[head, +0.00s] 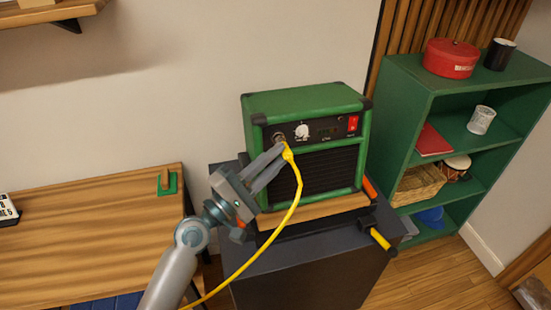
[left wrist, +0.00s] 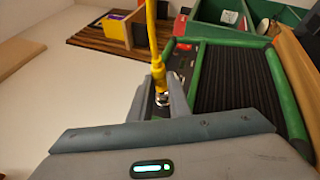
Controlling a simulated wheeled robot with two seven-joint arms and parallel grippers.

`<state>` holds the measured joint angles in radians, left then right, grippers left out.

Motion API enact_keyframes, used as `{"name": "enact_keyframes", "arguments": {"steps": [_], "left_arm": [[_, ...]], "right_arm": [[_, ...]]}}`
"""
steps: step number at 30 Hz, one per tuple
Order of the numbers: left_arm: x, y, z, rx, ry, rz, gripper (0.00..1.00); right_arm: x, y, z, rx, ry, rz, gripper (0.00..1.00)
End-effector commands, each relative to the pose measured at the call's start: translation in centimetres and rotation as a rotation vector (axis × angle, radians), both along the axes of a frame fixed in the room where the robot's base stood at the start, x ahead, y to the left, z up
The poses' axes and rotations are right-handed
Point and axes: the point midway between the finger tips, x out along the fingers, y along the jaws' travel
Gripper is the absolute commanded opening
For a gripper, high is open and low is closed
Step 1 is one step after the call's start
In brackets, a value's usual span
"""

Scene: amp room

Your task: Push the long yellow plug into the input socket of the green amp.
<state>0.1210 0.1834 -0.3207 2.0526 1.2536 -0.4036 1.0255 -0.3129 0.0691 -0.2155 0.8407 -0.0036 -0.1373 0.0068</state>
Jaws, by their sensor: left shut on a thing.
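The green amp (head: 305,101) stands upright on a wooden board on a dark cabinet. Its round input socket (head: 279,138) is at the left end of the black control panel, left of a white knob. My left gripper (head: 284,149) is shut on the yellow plug (head: 289,155), just below and in front of the socket. The yellow cable (head: 283,222) hangs from it in a curve toward the lower left. In the left wrist view the plug (left wrist: 159,72) stands between the fingers, with a metal part showing below the yellow. I cannot tell whether its tip touches the socket. My right gripper is out of view.
The dark cabinet (head: 290,275) carries a yellow-handled tool (head: 380,239) at its right edge. A wooden table (head: 85,240) is at left. A green shelf (head: 410,110) with a red pot (head: 451,58) and other items stands close on the right.

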Motion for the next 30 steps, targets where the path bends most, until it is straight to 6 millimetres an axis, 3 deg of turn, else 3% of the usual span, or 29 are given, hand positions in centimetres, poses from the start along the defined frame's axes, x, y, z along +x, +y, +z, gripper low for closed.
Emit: {"name": "enact_keyframes", "arguments": {"steps": [17,30], "left_arm": [[0.3,0.1,0.0,0.000,-0.001,0.001,0.00],[0.5,0.2,0.0,-0.001,-0.001,0.000,0.00]], "right_arm": [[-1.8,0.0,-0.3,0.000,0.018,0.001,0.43],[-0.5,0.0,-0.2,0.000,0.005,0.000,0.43]]}}
